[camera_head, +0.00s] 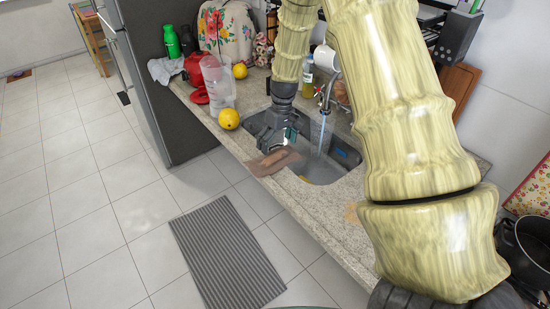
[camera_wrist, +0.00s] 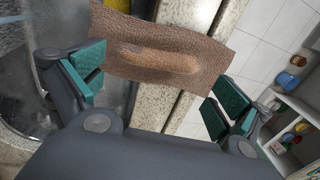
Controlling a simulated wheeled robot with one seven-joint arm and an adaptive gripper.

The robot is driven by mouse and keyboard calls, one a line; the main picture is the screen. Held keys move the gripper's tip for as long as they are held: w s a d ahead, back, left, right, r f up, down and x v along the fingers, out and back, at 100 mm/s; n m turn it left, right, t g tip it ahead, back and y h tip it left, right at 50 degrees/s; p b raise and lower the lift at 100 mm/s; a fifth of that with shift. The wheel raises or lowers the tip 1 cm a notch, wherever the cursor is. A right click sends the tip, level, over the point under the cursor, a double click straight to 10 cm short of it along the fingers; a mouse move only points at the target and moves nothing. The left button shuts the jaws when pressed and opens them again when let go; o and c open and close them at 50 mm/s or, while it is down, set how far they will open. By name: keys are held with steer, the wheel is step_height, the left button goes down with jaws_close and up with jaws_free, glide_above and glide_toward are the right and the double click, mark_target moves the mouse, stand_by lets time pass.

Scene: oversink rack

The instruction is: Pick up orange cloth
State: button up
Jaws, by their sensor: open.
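The orange cloth, brownish-orange here, lies across the front edge of the sink in the head view (camera_head: 270,162). In the wrist view the cloth (camera_wrist: 135,35) spans the pale counter strip, with a raised oblong ridge in its middle; I cannot tell whether that is a fold. My gripper (camera_head: 279,138) is just above the cloth at the sink's front rim. In the wrist view my gripper (camera_wrist: 155,88) is open and empty, with its green-padded fingers spread to the left and right of the cloth's near edge.
The sink (camera_head: 322,170) has running water from the faucet (camera_head: 328,95) beside my gripper. A yellow fruit (camera_head: 229,119) and a clear pitcher (camera_head: 217,82) stand to the left on the counter. A black pot (camera_head: 527,248) is at the right. The floor in front is clear around a grey mat (camera_head: 227,255).

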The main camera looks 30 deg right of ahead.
mark_target(275, 154)
steer(key=shift+a+f+p, duration=0.15)
steer(key=shift+f+p, duration=0.45)
steer(key=shift+f, duration=0.6)
steer(key=shift+a+f+p, duration=0.1)
steer(key=shift+f+p, duration=0.45)
steer(key=shift+f, duration=0.6)
steer(key=c, duration=0.9)
steer(key=shift+o, duration=0.2)
steer(key=shift+r, duration=0.1)
steer(key=shift+r+b, duration=0.7)
steer(key=shift+r, duration=0.05)
steer(key=shift+r+b, duration=0.5)
steer(key=shift+r, duration=0.35)
steer(key=s+a+b, duration=0.1)
steer(key=s+a, duration=0.1)
steer(key=s, duration=0.2)
steer(key=s+a+r+b, duration=0.1)
steer(key=s+a+b, duration=0.1)
steer(key=s, duration=0.3)
steer(key=s+a+b, duration=0.2)
steer(key=s+a, duration=0.1)
steer(key=s, duration=0.2)
steer(key=shift+s+r, duration=0.15)
steer(key=shift+r, duration=0.15)
steer(key=shift+s, duration=0.1)
